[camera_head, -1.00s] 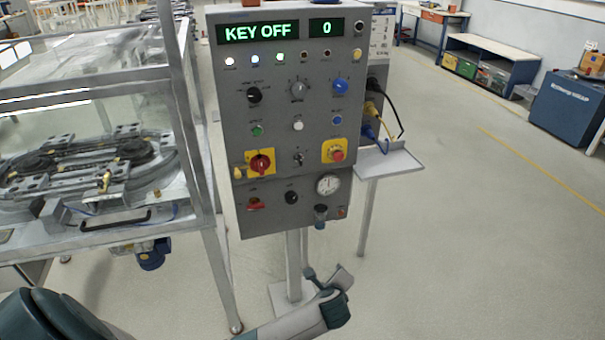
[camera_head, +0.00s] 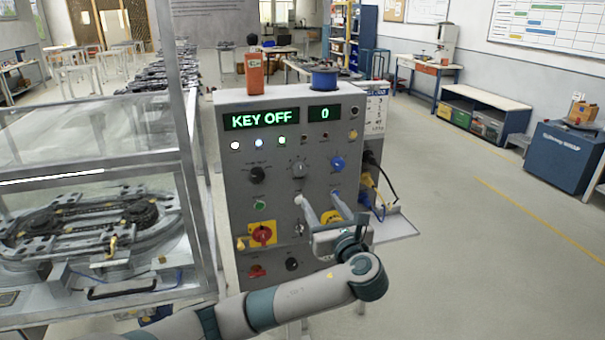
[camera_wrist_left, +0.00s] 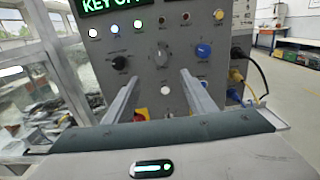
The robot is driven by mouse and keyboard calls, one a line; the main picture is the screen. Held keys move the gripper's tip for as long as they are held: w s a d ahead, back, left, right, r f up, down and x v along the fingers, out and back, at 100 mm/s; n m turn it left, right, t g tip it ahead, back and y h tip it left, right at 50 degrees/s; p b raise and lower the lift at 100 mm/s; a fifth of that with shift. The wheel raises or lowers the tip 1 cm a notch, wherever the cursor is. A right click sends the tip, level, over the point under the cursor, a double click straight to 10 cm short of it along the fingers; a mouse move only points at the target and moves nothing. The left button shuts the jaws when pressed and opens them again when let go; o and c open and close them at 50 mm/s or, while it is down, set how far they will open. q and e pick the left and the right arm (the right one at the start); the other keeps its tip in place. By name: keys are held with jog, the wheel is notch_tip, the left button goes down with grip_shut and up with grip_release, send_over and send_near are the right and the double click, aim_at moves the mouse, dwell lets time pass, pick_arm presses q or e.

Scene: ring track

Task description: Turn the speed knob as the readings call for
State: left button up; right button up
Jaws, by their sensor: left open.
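The grey control panel (camera_head: 233,190) stands in the middle of the head view. Its readouts (camera_head: 261,118) show KEY OFF and 0. The upper knob row has a black knob (camera_head: 257,174), a grey knob (camera_head: 299,169) and a blue knob (camera_head: 337,164). The wrist view also shows the black knob (camera_wrist_left: 118,56), grey knob (camera_wrist_left: 161,56) and blue knob (camera_wrist_left: 203,50). The labels are too small to read, so I cannot tell which is the speed knob. My left gripper (camera_head: 322,205) is open and empty, its two fingers spread before the panel, below the grey and blue knobs.
A red-yellow switch (camera_head: 262,234) and a green button (camera_head: 260,205) sit lower on the panel. My gripper partly hides the lower right controls. A glazed track enclosure (camera_head: 95,235) stands close on the left. Cables (camera_head: 376,180) hang at the panel's right side. Floor on the right is clear.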

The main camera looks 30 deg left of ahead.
pick_arm(q)
jog(key=shift+w+a, duration=0.1)
jog(key=p, duration=0.6)
send_near(301, 171)
jog(key=x, duration=0.6)
jog(key=shift+w+a+r, duration=0.15)
jog(key=shift+w+a, duration=0.05)
jog(key=shift+a, duration=0.2)
jog(key=shift+w+a, duration=0.4)
jog(key=shift+a, duration=0.05)
jog(key=c, duration=1)
